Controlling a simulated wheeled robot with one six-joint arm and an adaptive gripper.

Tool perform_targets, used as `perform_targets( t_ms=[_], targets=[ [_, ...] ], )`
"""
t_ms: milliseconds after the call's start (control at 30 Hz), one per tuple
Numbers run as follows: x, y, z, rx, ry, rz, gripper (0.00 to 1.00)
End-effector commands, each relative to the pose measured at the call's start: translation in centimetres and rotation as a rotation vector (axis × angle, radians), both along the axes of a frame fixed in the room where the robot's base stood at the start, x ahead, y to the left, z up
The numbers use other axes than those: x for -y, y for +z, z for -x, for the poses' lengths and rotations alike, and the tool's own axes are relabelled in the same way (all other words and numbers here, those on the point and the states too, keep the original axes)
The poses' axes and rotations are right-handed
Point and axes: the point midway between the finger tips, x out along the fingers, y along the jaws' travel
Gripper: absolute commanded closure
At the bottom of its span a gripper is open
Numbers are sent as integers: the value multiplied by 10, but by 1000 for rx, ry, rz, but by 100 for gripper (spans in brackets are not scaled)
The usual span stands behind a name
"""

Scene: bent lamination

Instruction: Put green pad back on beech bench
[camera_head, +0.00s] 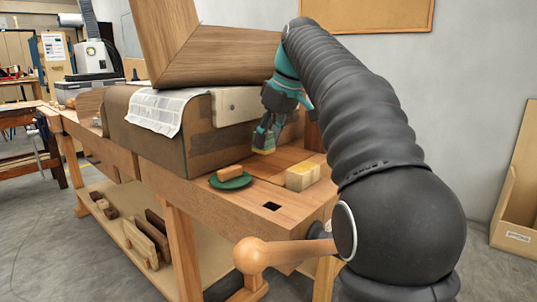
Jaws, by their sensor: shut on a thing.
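My gripper (267,137) points down above the beech bench (254,200), close to the right end of the large brown block. The pad seems to be held a little above the bench top, but I cannot tell the gap.
A pale box-like block with a yellow top (302,175) stands on the bench right of the gripper. The big brown form (155,142), with a white cloth (155,112) and a thick bent wooden piece (215,57), fills the left. Bare bench lies between dish and pale block.

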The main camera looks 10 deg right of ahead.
Motion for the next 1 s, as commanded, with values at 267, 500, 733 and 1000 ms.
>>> perform_targets(
  t_ms=[267, 500, 733, 1000],
  targets=[
    [0, -36, 1, -1, 0, 0, 92],
    [1, -37, 0, -1, 0, 1, 92],
    [1, -39, 0, -1, 0, 1, 47],
    [1, -39, 0, -1, 0, 1, 34]
  ],
)
